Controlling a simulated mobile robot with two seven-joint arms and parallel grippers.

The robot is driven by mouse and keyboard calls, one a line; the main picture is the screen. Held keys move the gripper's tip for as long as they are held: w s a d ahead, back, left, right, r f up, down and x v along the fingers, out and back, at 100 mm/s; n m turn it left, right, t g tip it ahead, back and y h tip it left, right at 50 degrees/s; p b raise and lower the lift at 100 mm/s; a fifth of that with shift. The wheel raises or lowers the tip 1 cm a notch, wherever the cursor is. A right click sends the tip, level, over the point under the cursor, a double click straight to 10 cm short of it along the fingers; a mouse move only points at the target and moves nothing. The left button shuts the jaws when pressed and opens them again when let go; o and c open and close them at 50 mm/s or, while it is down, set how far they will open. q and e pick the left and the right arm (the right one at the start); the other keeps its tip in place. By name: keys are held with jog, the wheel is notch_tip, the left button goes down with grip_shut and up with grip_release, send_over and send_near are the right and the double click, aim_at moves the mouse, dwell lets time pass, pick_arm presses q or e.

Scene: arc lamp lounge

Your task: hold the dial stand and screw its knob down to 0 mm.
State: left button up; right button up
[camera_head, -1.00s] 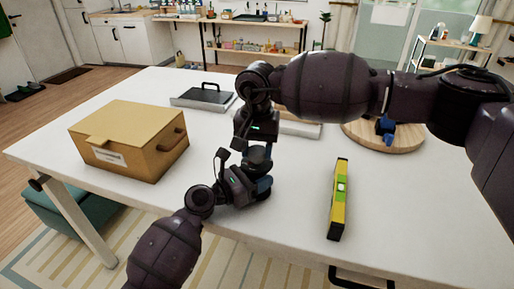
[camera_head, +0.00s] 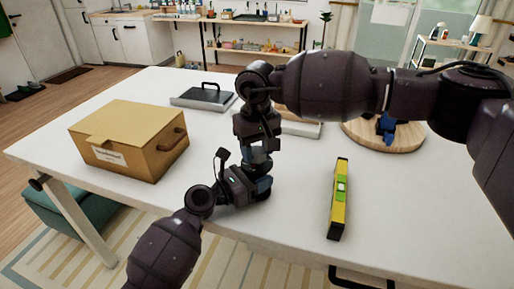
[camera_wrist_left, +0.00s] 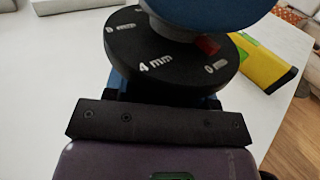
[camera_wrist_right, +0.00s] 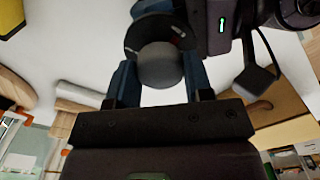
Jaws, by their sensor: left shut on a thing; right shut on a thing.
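The dial stand (camera_wrist_left: 185,76) is a black round dial with white marks, among them 4 mm and 0 mm, in the left wrist view. A red pointer (camera_wrist_left: 208,45) lies close to the 0 mm mark. My left gripper (camera_head: 262,187) is shut on the stand from the side, low over the table. My right gripper (camera_head: 258,158) points down from above, shut on the knob. The grey rounded knob (camera_wrist_right: 160,66) sits between its blue fingers in the right wrist view. In the head view the grippers hide most of the stand.
A yellow spirit level (camera_head: 338,200) lies to the right on the white table (camera_head: 300,215). A tan box (camera_head: 125,140) stands at the left. A grey tray with a handle (camera_head: 203,97) lies behind. A round wooden board (camera_head: 372,141) holds a blue object (camera_head: 387,125).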

aim_at(257, 150)
pick_arm(q)
jog(key=shift+a+f, duration=0.1)
jog(key=shift+f, duration=0.35)
pick_arm(e)
jog(key=shift+w+r, duration=0.15)
jog(key=shift+r, duration=0.25)
pick_arm(q)
jog(key=shift+s, duration=0.1)
pick_arm(e)
jog(key=o, duration=0.8)
pick_arm(q)
jog(key=shift+r, duration=0.1)
pick_arm(e)
jog(key=shift+o, duration=0.8)
jog(key=shift+f, duration=0.2)
pick_arm(q)
jog(key=shift+r, duration=0.25)
pick_arm(e)
notch_tip(257, 150, up, 12)
pick_arm(q)
jog(key=o, duration=1.3)
